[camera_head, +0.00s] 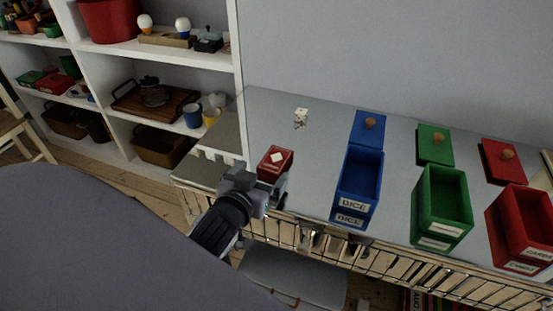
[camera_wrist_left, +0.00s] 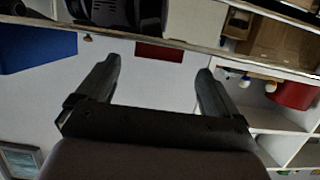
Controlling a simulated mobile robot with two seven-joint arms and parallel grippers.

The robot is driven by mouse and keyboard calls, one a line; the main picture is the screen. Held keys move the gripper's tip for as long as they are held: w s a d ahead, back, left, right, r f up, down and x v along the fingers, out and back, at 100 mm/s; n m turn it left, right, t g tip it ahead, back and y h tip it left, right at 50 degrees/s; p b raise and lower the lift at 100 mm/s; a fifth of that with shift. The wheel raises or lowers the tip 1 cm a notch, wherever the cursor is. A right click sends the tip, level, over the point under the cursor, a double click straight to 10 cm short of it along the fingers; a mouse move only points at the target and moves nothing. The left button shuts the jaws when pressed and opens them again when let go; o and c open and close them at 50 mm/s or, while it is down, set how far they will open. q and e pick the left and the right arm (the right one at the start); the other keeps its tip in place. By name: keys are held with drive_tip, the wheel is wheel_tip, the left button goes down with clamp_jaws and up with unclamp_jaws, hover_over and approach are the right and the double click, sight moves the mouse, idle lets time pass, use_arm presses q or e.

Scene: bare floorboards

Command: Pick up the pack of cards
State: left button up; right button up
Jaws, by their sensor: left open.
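The pack of cards (camera_head: 275,162) is a small red box with a white diamond on its top. It lies on the grey-white tabletop (camera_head: 318,170) near the front edge. My left gripper (camera_head: 275,186) is open and empty at that edge, just in front of the pack, and hides part of its near side. In the left wrist view, the two fingers (camera_wrist_left: 160,72) stand apart, and a red patch that looks like the pack (camera_wrist_left: 158,50) shows beyond them, between the tips. My right gripper is in neither view.
A white die-like piece (camera_head: 301,118) lies behind the pack. Open blue (camera_head: 358,182), green (camera_head: 441,205) and red (camera_head: 522,222) boxes stand to the right, with their lids behind them. White shelves (camera_head: 160,58) stand at left. A wire rack (camera_head: 330,240) runs below the table edge.

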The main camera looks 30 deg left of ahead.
sight(274, 161)
use_arm(q)
drive_tip(key=shift+x, duration=2.8)
drive_tip(key=shift+w+d+r, duration=0.1)
drive_tip(key=shift+d+r, duration=0.1)
drive_tip(key=shift+r, duration=0.05)
drive_tip(key=c, duration=1.1)
